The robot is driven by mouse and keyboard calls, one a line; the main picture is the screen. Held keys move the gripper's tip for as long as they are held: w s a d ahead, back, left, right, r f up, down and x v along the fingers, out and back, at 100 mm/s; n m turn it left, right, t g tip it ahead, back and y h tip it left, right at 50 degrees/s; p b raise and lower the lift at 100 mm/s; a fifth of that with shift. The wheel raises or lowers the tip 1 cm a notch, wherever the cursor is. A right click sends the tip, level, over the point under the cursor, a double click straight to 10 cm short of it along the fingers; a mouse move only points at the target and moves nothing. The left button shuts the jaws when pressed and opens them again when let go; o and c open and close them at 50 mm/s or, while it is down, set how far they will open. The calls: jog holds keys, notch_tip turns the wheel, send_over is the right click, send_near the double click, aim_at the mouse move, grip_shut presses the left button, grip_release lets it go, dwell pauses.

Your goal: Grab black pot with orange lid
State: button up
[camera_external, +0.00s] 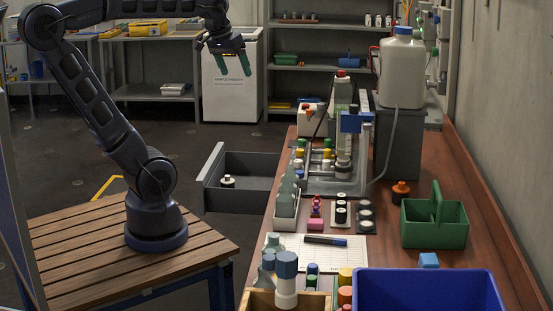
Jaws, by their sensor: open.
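A small black pot with an orange lid (400,192) stands upright on the brown bench, between the grey box and the green caddy. My gripper (234,66) is raised high at the upper left, in front of the white cabinet in the picture. Its two green-tipped fingers point down, apart and empty. It is well away from the pot, which is on the other side of the bench's bottle rack.
A green caddy (434,224) stands just right of the pot. A grey block (397,145) with a large white jug (402,73) rises behind it. A bottle rack (339,187) and small pots crowd the bench's left side. An open grey drawer (242,193) juts out leftward.

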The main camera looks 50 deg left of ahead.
jog(key=w+d+r+n+g, duration=0.1)
jog(key=w+d+r+n, duration=0.15)
jog(key=w, duration=0.45)
jog(key=w+d+r+n, duration=0.2)
jog(key=w+r, duration=0.1)
jog(key=w, duration=0.5)
jog(key=n+g, duration=0.3)
jog(key=n, duration=0.9)
send_over(402, 188)
jog(key=a, duration=0.2)
notch_tip(402, 188, down, 10)
jog(key=r, duration=0.1)
jog(key=f, duration=3.5)
jog(key=shift+d, duration=0.4)
jog(key=shift+w+d+f, duration=0.1)
jog(key=shift+w+f, duration=0.1)
jog(key=shift+f, duration=1.1)
jog(key=shift+w+d+f, duration=0.1)
jog(key=shift+w+f, duration=0.1)
jog(key=shift+f, duration=1.05)
jog(key=shift+c, duration=0.4)
jog(key=c, duration=1)
